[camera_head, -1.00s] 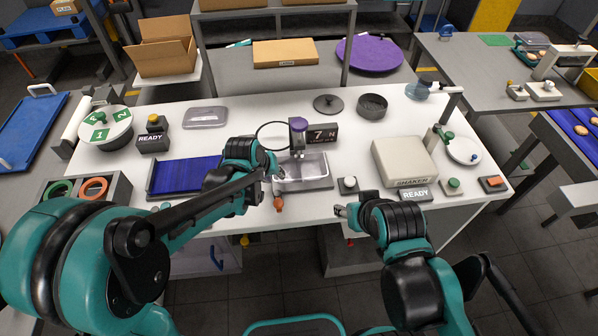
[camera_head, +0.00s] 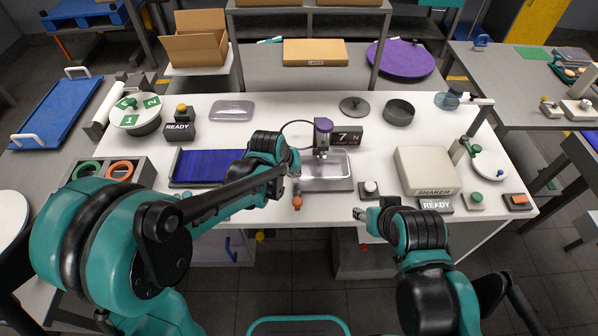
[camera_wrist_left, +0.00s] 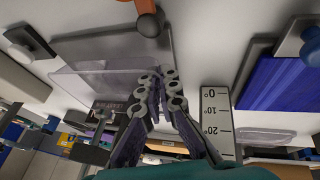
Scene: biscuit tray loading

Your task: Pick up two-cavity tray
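The clear two-cavity tray (camera_head: 336,162) is at the grey fixture (camera_head: 328,186) under the purple-topped post, mid-table. In the left wrist view, the see-through tray (camera_wrist_left: 95,85) spreads left of the fingertips. My left gripper (camera_head: 295,170) is at the tray's left end; its fingers (camera_wrist_left: 158,80) are drawn close together at the tray's edge and look shut on it. The exact contact is partly hidden by the fingers. I cannot tell whether the tray is clear of the fixture. My right gripper (camera_head: 360,214) is near the table's front edge, apart from the tray; its fingers are too small to judge.
A purple post device (camera_head: 323,128) and a counter display (camera_head: 348,136) stand right behind the tray. A blue pad (camera_head: 205,166) lies to the left, a shaker box (camera_head: 426,168) to the right. A clear lid-like piece (camera_head: 232,110) lies behind.

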